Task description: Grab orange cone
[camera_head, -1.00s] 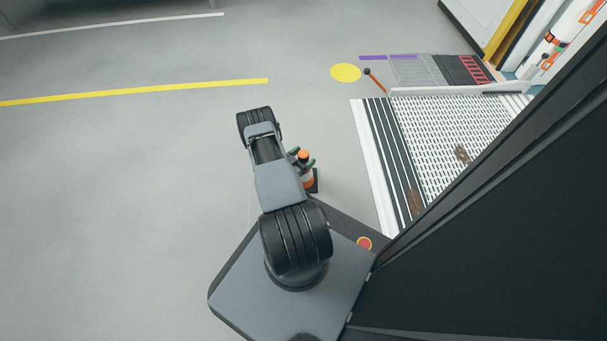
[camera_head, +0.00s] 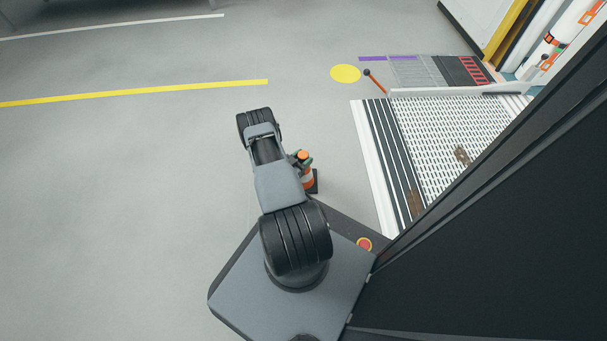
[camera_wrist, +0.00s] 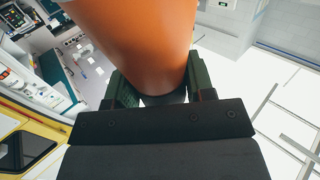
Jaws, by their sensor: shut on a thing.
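The orange cone (camera_head: 308,179) has a white band and a dark square base, and stands on the floor just right of my arm in the head view. My arm hides part of it. My gripper (camera_head: 301,158) is shut on the cone near its top, with green fingertips on either side. In the wrist view the cone (camera_wrist: 140,40) fills the upper middle as a large orange surface. It sits between the two dark green fingers of my gripper (camera_wrist: 155,90).
A ramp with a perforated white surface (camera_head: 450,135) and a white edge lies right of the cone. An orange lever with a dark knob (camera_head: 375,81) stands at its far corner. A yellow disc (camera_head: 345,73) marks the floor. The grey floor to the left is clear.

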